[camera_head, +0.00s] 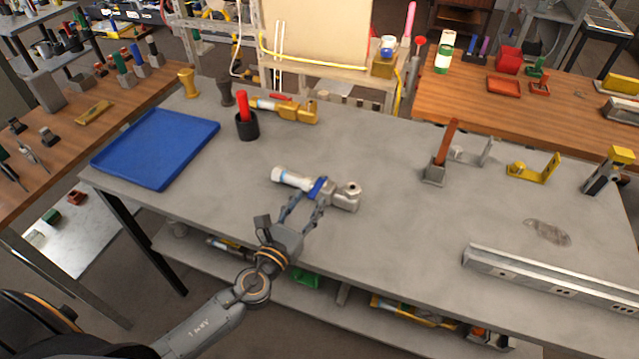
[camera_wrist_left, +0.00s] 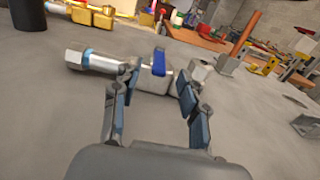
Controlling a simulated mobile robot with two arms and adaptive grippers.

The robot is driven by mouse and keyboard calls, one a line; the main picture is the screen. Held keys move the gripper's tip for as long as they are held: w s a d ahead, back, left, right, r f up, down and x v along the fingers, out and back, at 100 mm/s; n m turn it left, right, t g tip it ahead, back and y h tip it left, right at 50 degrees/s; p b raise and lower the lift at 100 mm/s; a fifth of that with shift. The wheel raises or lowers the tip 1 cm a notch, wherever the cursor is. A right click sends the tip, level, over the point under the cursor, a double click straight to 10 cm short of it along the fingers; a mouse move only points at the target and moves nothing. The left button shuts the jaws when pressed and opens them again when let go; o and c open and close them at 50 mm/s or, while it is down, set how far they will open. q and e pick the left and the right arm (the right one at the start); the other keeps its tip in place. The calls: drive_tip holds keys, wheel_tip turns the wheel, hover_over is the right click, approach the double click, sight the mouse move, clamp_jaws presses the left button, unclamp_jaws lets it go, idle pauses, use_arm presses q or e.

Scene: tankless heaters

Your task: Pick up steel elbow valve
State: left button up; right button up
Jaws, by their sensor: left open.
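The steel elbow valve (camera_head: 343,197) lies on the grey workbench, with a silver body, a blue handle and a white-and-blue pipe end pointing left. It also shows in the left wrist view (camera_wrist_left: 152,80), just beyond the fingers. My left gripper (camera_head: 303,204) is open at the near side of the valve, its fingers spread around the middle near the blue handle. In the left wrist view the gripper (camera_wrist_left: 155,92) has one finger on each side of the valve body. Whether the fingers touch it I cannot tell. My right gripper is not in view.
A blue tray (camera_head: 155,148) lies at the bench's left. A brass valve (camera_head: 285,108) and a black cup (camera_head: 247,126) with a red-handled item stand behind. Brackets (camera_head: 535,167) and a long metal strip (camera_head: 550,280) are at right. The bench around the steel valve is clear.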

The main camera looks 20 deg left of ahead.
sight(323, 177)
use_arm(q)
drive_tip(key=w, duration=0.3)
drive_tip(key=shift+d, duration=0.15)
drive_tip(key=shift+w+f, duration=0.1)
drive_tip(key=shift+w, duration=0.25)
drive_tip(key=w, duration=0.1)
drive_tip(key=w+p, duration=0.1)
drive_tip(key=shift+w+d+r, duration=0.15)
drive_tip(key=shift+w+r, duration=0.2)
drive_tip(key=shift+r, duration=0.05)
drive_tip(key=shift+w+d+f, duration=0.1)
drive_tip(key=shift+w+f, duration=0.1)
drive_tip(key=shift+w, duration=1.1)
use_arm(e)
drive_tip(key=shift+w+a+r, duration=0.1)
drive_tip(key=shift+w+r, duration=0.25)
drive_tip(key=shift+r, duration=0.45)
use_arm(q)
drive_tip(key=shift+s, duration=0.1)
drive_tip(key=shift+c, duration=0.9)
clamp_jaws()
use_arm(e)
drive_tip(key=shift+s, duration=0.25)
use_arm(q)
drive_tip(key=shift+r, duration=0.1)
